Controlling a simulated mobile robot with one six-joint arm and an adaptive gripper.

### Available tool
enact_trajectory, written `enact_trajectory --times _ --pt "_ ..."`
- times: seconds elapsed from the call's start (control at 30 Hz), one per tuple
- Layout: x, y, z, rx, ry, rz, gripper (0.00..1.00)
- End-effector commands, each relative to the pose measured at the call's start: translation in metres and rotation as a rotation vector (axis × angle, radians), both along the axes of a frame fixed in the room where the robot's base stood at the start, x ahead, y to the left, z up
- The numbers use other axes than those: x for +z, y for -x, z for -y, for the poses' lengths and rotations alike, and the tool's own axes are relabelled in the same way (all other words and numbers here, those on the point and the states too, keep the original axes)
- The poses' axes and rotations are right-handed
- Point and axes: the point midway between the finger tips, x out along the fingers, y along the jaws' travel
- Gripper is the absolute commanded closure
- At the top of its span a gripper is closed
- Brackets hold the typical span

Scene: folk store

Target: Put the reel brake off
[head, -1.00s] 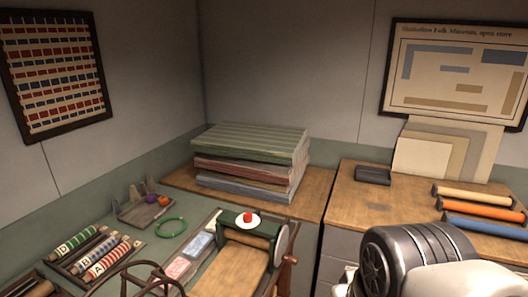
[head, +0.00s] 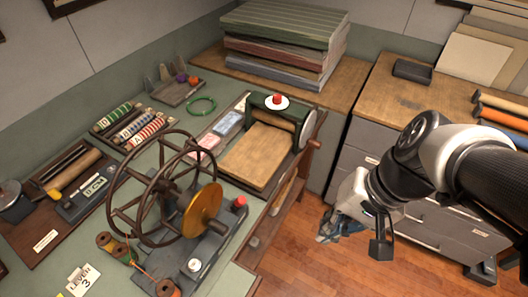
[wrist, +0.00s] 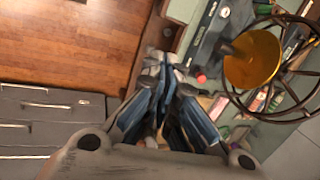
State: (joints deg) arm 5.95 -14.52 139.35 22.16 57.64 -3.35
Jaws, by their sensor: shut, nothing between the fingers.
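The reel (head: 160,190), a dark open wire frame, stands on a dark base on the green bench in the head view. A golden disc (head: 203,210) sits at its right side. A red knob (head: 240,202) is behind the disc at the base's far right, and a white round knob (head: 194,265) is on the base's near part. I cannot tell which part is the brake. My gripper (head: 328,232) is shut and empty over the floor, right of the bench and apart from the reel. The wrist view shows its closed fingers (wrist: 165,62), the disc (wrist: 252,60) and the red knob (wrist: 201,78).
A green press with a wooden board (head: 257,155) stands behind the reel, its wooden handle (head: 314,144) jutting over the bench edge. Spools (head: 107,241) and a label card (head: 82,281) lie at front left. Grey drawers (head: 440,215) stand right. Floor between is clear.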

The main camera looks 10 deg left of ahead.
Motion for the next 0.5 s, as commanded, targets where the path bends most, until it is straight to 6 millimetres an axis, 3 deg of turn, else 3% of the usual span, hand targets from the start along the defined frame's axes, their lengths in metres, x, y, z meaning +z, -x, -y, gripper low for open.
enact_trajectory --times 0.23,0.5 --pt "-0.039 -0.037 -0.033 -0.227 -0.287 -0.296 1.0" --pt "-0.097 -0.085 -0.051 -0.547 -0.581 -0.553 1.0"
